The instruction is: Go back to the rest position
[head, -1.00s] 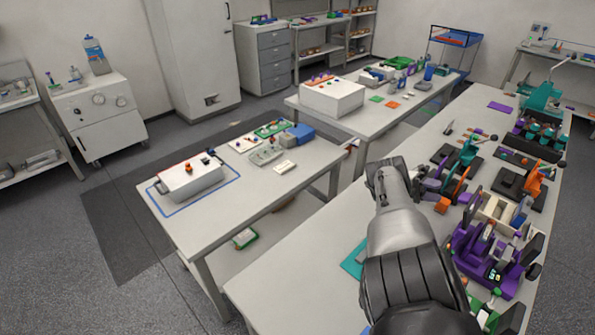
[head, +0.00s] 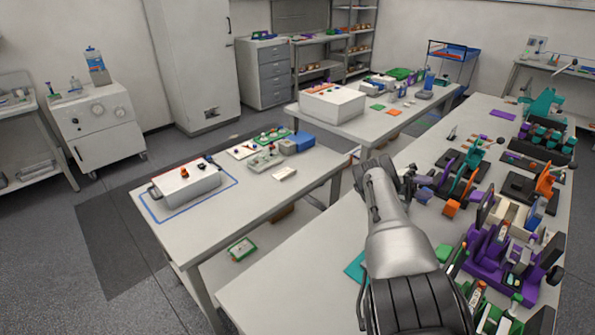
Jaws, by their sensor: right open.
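My right arm rises from the bottom of the head view over the long right-hand bench (head: 300,280). Its gripper (head: 413,182) is at the far end of the wrist, pointing to the right, partly hidden behind the wrist. It is open, and I see nothing held in it. It appears close to the small orange and purple parts on the bench, but I cannot tell its height above them. My left gripper is not in view.
Purple fixtures (head: 500,255), an orange-handled press (head: 545,182) and a teal press (head: 543,105) line the right bench. A teal plate (head: 356,266) lies left of my arm. A white cycler box (head: 187,183) stands on the left table (head: 240,215). Dark floor lies between the tables.

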